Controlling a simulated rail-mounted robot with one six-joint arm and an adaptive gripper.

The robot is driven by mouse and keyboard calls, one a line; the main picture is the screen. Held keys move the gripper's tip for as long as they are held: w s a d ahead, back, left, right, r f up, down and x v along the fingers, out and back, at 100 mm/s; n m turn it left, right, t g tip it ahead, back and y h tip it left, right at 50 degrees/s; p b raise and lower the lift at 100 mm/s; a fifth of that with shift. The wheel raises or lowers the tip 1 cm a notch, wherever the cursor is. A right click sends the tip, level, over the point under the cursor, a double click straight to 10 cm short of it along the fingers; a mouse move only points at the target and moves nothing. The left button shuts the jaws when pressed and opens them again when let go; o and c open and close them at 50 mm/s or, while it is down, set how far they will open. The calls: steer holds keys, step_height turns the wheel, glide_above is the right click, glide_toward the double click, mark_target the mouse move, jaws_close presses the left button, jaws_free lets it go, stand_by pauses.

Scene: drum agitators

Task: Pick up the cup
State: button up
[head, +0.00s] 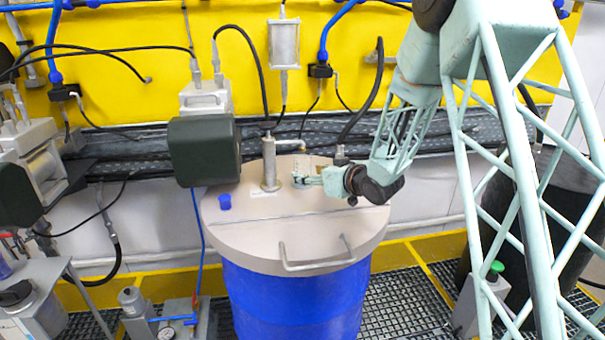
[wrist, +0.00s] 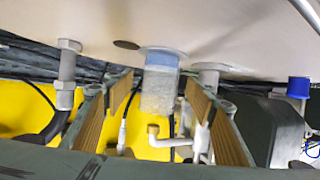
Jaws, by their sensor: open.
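The cup (wrist: 157,88) is a clear, whitish vessel with a bluish band near its base. It stands on the beige drum lid (head: 250,225), and the wrist view shows it upside down. In the head view the cup (head: 301,164) is small and partly hidden by my gripper (head: 308,179). My gripper is low over the lid, pointing left. In the wrist view my gripper (wrist: 155,105) is open, with one tan-padded finger on each side of the cup and a visible gap on both sides.
A metal pipe fitting (head: 270,165) with a bent spout rises from the lid close to the cup. A blue cap (head: 225,202) sits at the lid's left, and a handle (head: 317,258) at its front. A dark motor box (head: 204,150) stands behind left.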

steer(key=shift+x, duration=2.45)
steer(key=c, duration=1)
